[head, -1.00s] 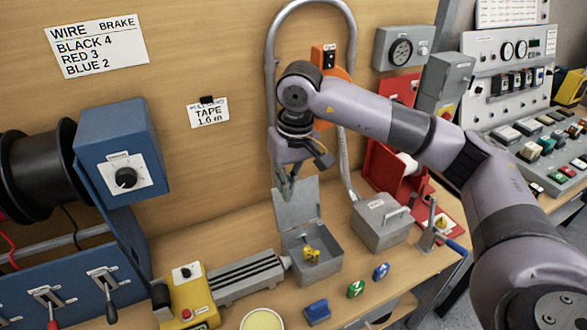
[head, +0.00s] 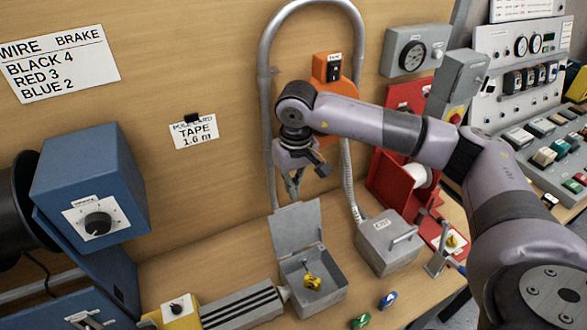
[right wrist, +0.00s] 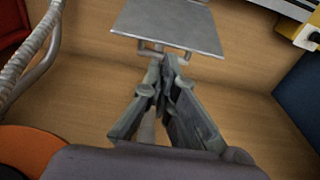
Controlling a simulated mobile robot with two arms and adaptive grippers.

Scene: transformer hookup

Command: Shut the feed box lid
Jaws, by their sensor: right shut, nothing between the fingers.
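The feed box (head: 312,294) is a small grey metal box on the bench, with a yellow piece (head: 313,282) inside. Its lid (head: 297,229) stands up open at the back of the box. In the right wrist view the lid (right wrist: 168,24) shows as a grey plate beyond the fingertips, with a bracket at its near edge. My right gripper (head: 294,194) is shut and empty, just above and behind the lid's top edge; it also shows in the right wrist view (right wrist: 168,62). Whether the fingertips touch the lid I cannot tell. My left gripper is not in view.
A second grey box with a handle (head: 390,241) stands right of the feed box, near a red holder (head: 398,182). A grey conduit (head: 268,110) arches behind my right arm. A ribbed grey block (head: 243,305) lies left of the box. Green and blue tags (head: 387,300) lie in front.

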